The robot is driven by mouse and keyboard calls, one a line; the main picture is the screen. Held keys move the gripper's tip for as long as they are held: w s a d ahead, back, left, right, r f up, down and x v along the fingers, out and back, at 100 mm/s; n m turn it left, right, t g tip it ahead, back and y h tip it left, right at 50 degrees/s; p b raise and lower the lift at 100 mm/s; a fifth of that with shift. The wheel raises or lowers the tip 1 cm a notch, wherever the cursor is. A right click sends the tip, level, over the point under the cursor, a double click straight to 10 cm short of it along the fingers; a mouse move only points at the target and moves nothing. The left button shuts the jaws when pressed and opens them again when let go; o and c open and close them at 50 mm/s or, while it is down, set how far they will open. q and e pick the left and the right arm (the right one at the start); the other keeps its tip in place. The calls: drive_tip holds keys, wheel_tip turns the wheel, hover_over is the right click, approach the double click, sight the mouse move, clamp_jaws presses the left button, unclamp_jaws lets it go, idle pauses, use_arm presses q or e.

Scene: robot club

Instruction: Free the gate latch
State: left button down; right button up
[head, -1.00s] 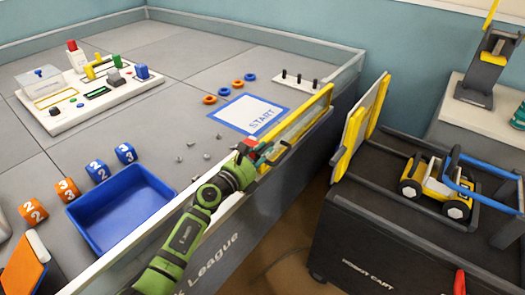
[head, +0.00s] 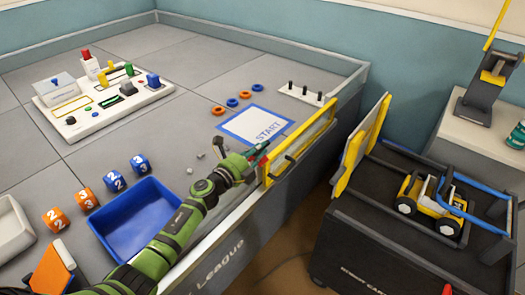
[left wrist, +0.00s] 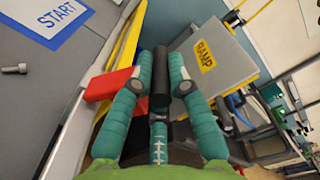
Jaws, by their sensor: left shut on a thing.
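The yellow-framed gate (head: 303,147) stands in the near wall of the field, just right of the START mat. A red latch piece (left wrist: 107,85) shows at the gate's near end in the left wrist view. My left gripper (head: 257,163) is at that end in the head view. In the left wrist view its teal fingers are shut on a black cylindrical handle (left wrist: 160,82) beside the red piece. The handle appears to belong to the gate latch; where they join is hidden. The gate appears closed in line with the wall. My right gripper is not in view.
The START mat (head: 255,124) lies behind the gate. A blue tray (head: 137,240) is left of my arm, with numbered cubes beside it. Right of the gate is a dark cart (head: 375,245) carrying a yellow-edged ramp (head: 361,146) and a toy vehicle (head: 430,197).

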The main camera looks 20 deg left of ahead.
use_arm(q)
drive_tip(key=a+n, duration=0.1)
drive_tip(key=n+p, duration=0.1)
drive_tip(key=shift+w+a+r+n, duration=0.1)
drive_tip(key=shift+w+a+n, duration=0.1)
drive_tip(key=shift+a+n, duration=0.2)
drive_tip(key=shift+w+a+n, duration=0.15)
drive_tip(key=shift+a+n, duration=0.3)
drive_tip(key=shift+n, duration=0.35)
drive_tip(key=shift+w+a+n+p, duration=0.2)
drive_tip(key=shift+a+n, duration=0.3)
drive_tip(key=shift+n, duration=0.5)
drive_tip(key=shift+w+a+n+p, duration=0.15)
drive_tip(key=shift+a+n, duration=0.35)
drive_tip(key=shift+n, duration=0.5)
drive_tip(key=c, duration=1.1)
unclamp_jaws()
drive_tip(key=shift+w+a, duration=0.1)
